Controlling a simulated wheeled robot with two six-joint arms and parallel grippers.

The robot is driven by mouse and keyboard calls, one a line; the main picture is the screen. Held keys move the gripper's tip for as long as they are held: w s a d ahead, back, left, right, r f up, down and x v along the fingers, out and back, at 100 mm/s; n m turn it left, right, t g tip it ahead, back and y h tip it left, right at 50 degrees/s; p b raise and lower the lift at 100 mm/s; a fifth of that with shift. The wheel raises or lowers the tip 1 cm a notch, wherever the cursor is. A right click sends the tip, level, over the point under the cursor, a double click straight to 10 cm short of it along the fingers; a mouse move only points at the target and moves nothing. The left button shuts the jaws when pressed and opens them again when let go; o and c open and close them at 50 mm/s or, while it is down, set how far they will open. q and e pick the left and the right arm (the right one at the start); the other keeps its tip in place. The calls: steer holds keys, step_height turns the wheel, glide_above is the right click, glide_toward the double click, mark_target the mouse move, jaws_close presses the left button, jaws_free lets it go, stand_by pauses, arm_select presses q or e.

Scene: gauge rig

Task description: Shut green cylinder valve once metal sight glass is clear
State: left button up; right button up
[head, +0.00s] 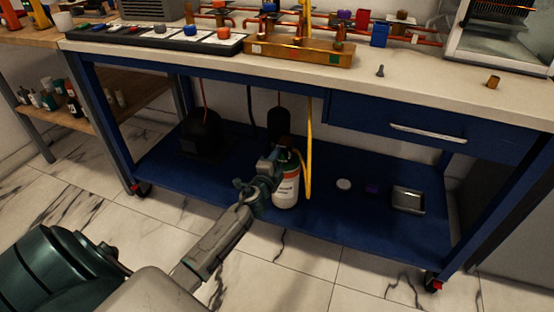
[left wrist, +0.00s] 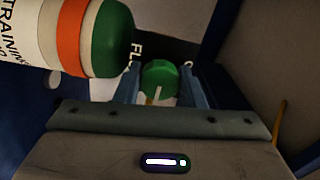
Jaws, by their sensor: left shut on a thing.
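The gas cylinder (head: 287,190), green with an orange band and a white label, stands on the blue lower shelf. It also shows close up in the left wrist view (left wrist: 105,40), with its green end and part of its lettering. My left gripper (head: 270,165) is at the cylinder's upper left side. In the left wrist view the green valve knob (left wrist: 160,78), with a pale mark, sits between the fingers, and the gripper is shut on it. In the head view the gripper hides the knob. I cannot pick out the metal sight glass for certain among the bench-top fittings. My right gripper is not in view.
A yellow hose (head: 308,150) hangs beside the cylinder. A black vessel (head: 200,132) stands at the shelf's back left. The worktop (head: 440,95) overhangs the shelf.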

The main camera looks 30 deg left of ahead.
arm_select(q)
steer(key=shift+f, duration=0.1)
steer(key=o, duration=1)
steer(key=v, duration=1.1)
steer(key=shift+w, duration=0.1)
